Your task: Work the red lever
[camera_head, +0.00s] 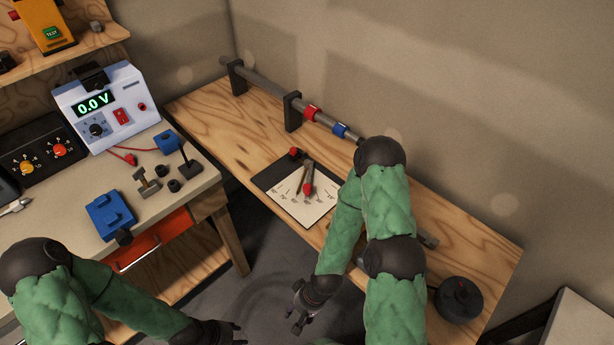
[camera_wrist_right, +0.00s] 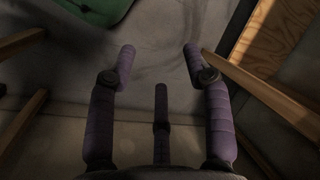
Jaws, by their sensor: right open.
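A lever with a red knob (camera_head: 308,188) stands on a plate with a dark upper part and a pale marked dial (camera_head: 315,208), on the wooden bench. A thin pointer lies beside the lever over the dial. A smaller red piece (camera_head: 295,152) is at the plate's far edge. My right gripper (camera_head: 298,318) is below the bench's front edge, apart from the lever. In the right wrist view it (camera_wrist_right: 160,58) is open and empty, its fingers spread above the floor. My left gripper (camera_head: 238,335) is at the bottom of the head view, partly cut off; its fingers are unclear.
A dark round object (camera_head: 458,299) sits at the bench's right end. The left table holds a meter (camera_head: 98,106) and a blue vise (camera_head: 110,214). Wooden legs flank the right wrist view.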

